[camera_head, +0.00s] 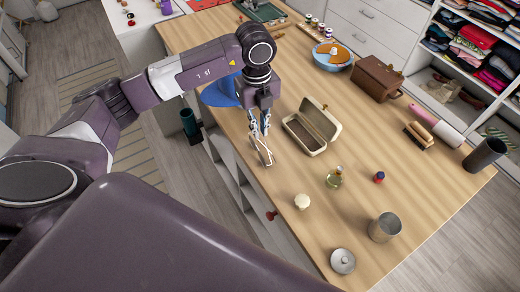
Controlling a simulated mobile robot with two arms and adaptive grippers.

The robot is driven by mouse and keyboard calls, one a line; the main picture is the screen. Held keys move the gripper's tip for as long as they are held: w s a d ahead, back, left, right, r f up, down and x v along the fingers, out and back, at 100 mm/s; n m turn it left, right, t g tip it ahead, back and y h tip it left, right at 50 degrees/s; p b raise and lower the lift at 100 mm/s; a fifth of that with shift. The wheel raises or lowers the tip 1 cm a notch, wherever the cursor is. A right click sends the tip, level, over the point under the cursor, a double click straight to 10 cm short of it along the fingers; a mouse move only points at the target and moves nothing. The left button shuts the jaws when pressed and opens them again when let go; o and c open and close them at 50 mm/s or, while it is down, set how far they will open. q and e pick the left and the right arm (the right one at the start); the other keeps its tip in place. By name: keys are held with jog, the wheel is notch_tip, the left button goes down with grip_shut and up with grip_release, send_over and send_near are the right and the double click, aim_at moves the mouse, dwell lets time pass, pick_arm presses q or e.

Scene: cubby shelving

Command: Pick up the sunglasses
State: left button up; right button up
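My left gripper (262,138) points down at the left edge of the wooden counter, just left of an open beige case (333,126). A thin, pale, looped thing, which may be the sunglasses (265,155), shows right at its fingertips. It is small and partly covered by the fingers, so I cannot tell whether they grip it, touch it or only hover over it. The case's lid stands open on its right side, and its dark inside looks empty. My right gripper is not in view.
On the wooden counter (390,170) stand a glass bottle (334,178), a pale round knob-like thing (302,201), a small red-and-blue jar (379,177), a metal cup (385,227) and a brown box (377,79). A blue thing (220,92) lies behind my gripper.

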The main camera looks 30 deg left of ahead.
aim_at(257, 148)
pick_arm(q)
jog(key=shift+a, duration=0.55)
jog(key=shift+f, duration=0.35)
jog(key=shift+s+f+p, duration=0.1)
jog(key=shift+f+p, duration=0.6)
jog(key=shift+f, duration=0.2)
jog(key=shift+d+f+p, duration=0.1)
jog(key=shift+f+p, duration=0.2)
jog(key=shift+f, duration=0.05)
jog(key=f+p, duration=0.2)
jog(key=f, duration=0.1)
jog(key=shift+s+d+f, duration=0.15)
jog(key=shift+s+d, duration=0.05)
jog(key=shift+f, duration=0.6)
grip_shut()
jog(key=shift+r, duration=0.15)
